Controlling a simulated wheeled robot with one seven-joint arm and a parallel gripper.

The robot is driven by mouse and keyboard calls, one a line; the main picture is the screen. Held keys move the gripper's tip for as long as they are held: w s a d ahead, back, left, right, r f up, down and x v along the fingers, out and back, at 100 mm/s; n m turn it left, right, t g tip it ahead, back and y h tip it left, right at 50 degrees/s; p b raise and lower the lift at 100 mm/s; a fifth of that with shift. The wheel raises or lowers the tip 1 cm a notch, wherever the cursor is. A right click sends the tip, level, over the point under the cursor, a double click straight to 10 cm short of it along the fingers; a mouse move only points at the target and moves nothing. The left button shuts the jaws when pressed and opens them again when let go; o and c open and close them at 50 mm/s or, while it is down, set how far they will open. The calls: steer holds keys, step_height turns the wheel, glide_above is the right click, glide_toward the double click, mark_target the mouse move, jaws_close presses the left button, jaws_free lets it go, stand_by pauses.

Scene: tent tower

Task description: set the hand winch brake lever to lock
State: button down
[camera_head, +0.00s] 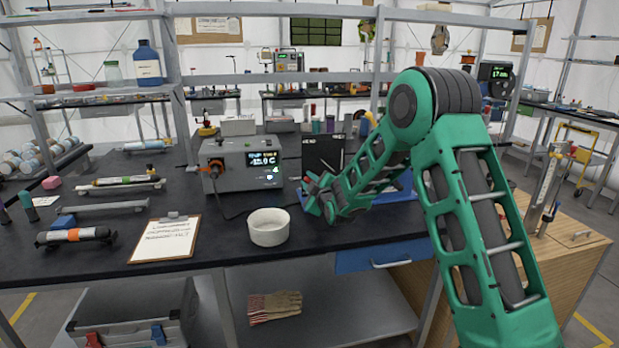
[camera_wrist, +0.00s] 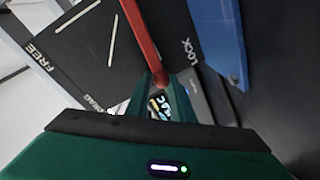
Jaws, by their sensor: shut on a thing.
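The winch's black panel (camera_head: 322,150) stands on the dark bench behind my gripper (camera_head: 312,192). In the wrist view the panel (camera_wrist: 85,50) carries the words FREE, DRAG and LOCK, with white lines. The red brake lever (camera_wrist: 140,35) runs down from the top edge, and its end sits between the fingertips of my gripper (camera_wrist: 160,88). My gripper is shut on this end. The lever's end lies between the DRAG and LOCK words, nearer LOCK. A blue part (camera_wrist: 217,35) is just right of LOCK. In the head view my arm hides the lever.
A grey instrument box (camera_head: 240,163) with a lit display stands left of the panel. A white bowl (camera_head: 268,227) is close to my gripper at the front. A clipboard (camera_head: 166,240) lies farther left. The bench top between bowl and clipboard is mostly clear.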

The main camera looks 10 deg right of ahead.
steer(key=shift+s+a+f+n, duration=0.15)
steer(key=shift+f+n, duration=0.45)
steer(key=shift+f, duration=0.55)
steer(key=c, duration=1.6)
jaws_free()
steer(key=s, duration=0.3)
steer(key=s+d, duration=0.1)
steer(key=s, duration=0.3)
steer(key=s+r, duration=0.1)
steer(key=s, duration=0.2)
steer(key=shift+s+d+r, duration=0.1)
steer(key=shift+s+d, duration=0.05)
steer(key=shift+s, duration=0.05)
steer(key=shift+d, duration=0.1)
